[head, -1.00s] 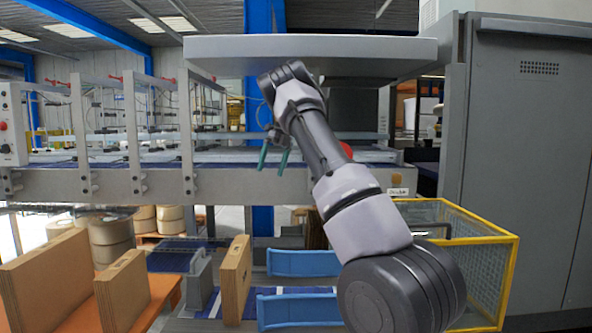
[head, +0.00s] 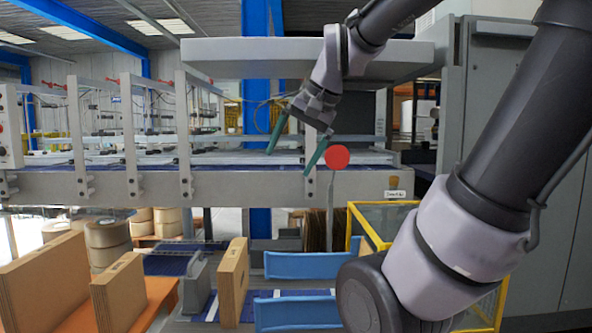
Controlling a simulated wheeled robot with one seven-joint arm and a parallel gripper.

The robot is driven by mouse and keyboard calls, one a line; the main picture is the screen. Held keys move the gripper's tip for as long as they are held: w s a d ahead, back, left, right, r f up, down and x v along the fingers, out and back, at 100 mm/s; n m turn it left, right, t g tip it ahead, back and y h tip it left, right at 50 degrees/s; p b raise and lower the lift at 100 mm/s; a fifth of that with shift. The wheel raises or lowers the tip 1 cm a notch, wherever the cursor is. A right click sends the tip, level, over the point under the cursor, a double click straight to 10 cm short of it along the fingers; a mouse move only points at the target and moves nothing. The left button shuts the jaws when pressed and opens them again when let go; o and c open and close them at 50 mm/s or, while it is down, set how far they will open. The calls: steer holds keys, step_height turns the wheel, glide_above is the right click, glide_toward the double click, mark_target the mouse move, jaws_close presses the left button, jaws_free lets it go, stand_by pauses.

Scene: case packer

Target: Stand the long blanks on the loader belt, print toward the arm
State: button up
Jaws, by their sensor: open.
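My gripper (head: 289,162) is open, its two green fingers pointing down and apart with nothing between them. It hangs high in front of the machine frame, above and to the right of the blanks. A tall brown blank (head: 233,282) stands upright on the dark blue loader belt (head: 207,308), beside a grey block (head: 196,282). Two more brown blanks stand on an orange surface (head: 160,292) at lower left: a large one (head: 42,285) and a smaller one (head: 118,292). I cannot tell which faces are printed.
A red disc (head: 337,156) on a thin post rises near my gripper. A yellow-framed bin (head: 382,222) is partly behind my arm. A grey rail (head: 120,185) crosses behind.

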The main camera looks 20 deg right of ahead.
steer(key=s+f+n, duration=0.1)
steer(key=s+n, duration=0.1)
steer(key=s+f+n+t, duration=0.1)
steer(key=s, duration=0.1)
steer(key=shift+a+f+h, duration=0.35)
steer(key=shift+a+h, duration=0.05)
stand_by(0.8)
